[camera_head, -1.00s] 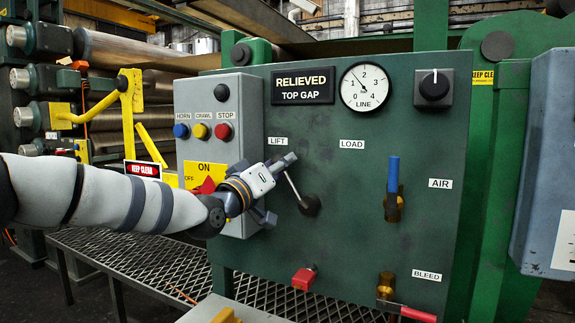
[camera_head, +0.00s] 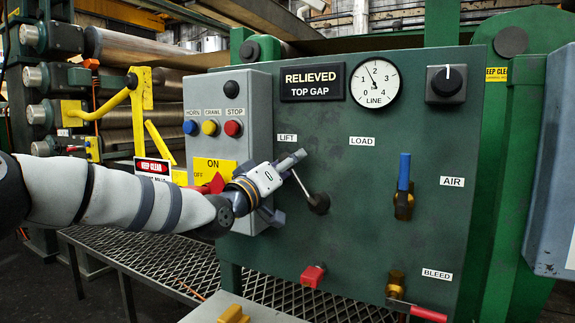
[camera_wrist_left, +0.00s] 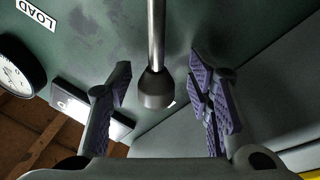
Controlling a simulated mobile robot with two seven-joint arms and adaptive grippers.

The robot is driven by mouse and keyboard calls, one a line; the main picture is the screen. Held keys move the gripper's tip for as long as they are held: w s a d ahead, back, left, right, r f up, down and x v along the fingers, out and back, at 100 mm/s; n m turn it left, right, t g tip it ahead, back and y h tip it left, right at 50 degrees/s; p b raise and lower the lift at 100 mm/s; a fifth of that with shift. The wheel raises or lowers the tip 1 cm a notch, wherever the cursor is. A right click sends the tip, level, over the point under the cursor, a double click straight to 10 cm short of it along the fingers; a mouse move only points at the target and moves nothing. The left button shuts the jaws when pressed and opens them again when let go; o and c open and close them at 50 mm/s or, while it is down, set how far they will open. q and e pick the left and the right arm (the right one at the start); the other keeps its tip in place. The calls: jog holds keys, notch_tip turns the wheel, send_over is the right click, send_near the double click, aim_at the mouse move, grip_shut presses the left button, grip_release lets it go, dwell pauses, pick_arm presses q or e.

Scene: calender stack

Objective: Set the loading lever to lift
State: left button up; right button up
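The loading lever (camera_head: 306,187) is a thin metal rod on the green panel. In the head view it slants up and left from a dark round base, toward the LIFT label (camera_head: 287,138). The LOAD label (camera_head: 361,141) is farther right. My left gripper (camera_head: 287,187) is at the lever's upper end. In the left wrist view, the rod ends in a dark knob (camera_wrist_left: 157,90) between the two spread fingers of my left gripper (camera_wrist_left: 163,92), with a gap on each side. The head view hides this knob behind the gripper. My right gripper is not in view.
A grey box with buttons (camera_head: 233,89) stands behind my left forearm. A blue valve handle (camera_head: 404,172), a red handle (camera_head: 313,276) and a bleed valve (camera_head: 396,284) stick out of the panel. A metal mesh walkway (camera_head: 150,255) lies below.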

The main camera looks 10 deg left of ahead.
pick_arm(q)
jog(key=v, duration=1.2)
